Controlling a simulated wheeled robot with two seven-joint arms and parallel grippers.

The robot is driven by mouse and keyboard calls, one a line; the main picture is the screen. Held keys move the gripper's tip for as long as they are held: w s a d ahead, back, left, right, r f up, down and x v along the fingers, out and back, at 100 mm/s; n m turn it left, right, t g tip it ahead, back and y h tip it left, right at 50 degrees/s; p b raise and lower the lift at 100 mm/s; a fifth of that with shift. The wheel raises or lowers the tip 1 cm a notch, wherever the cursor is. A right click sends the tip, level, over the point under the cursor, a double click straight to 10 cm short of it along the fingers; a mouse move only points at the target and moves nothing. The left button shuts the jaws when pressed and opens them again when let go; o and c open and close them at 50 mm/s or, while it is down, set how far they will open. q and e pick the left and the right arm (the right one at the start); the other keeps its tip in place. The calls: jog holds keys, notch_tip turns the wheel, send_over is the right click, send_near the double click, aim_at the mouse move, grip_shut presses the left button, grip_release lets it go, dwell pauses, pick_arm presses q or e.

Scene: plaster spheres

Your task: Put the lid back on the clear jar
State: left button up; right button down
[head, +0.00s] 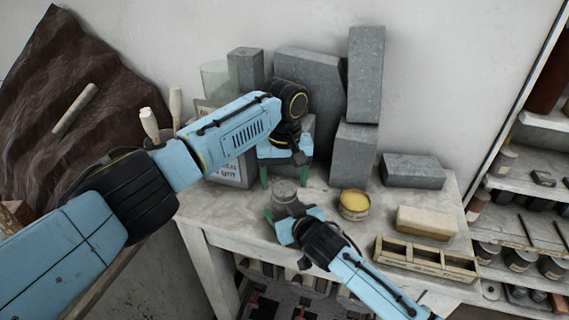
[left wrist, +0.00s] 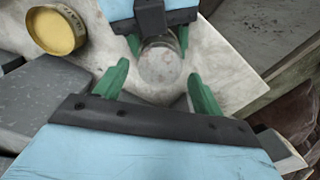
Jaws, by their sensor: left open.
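The clear jar (head: 284,208) stands upright near the table's front edge, with a grey round top. In the left wrist view its round top (left wrist: 160,64) looks pale and speckled; I cannot tell whether this is the lid or the contents. I see no separate lid elsewhere. My left gripper (head: 284,178) is open and empty, pointing down above and behind the jar, with its green fingers (left wrist: 157,90) apart. My right gripper (head: 280,213) comes from the front right with its fingers on both sides of the jar, seemingly touching it; it is partly hidden.
A yellow-topped round tin (head: 353,203) stands right of the jar. Further right are a pale block (head: 426,222) and a wooden compartment box (head: 427,261). Grey stone blocks (head: 360,140) stand behind, close to my left gripper. A glass cylinder (head: 214,78) is at the back left.

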pick_arm(q)
jog(key=shift+f, duration=0.85)
jog(key=c, duration=1)
jog(key=shift+m, duration=1.7)
jog(key=o, duration=1.1)
jog(key=shift+r, duration=2.25)
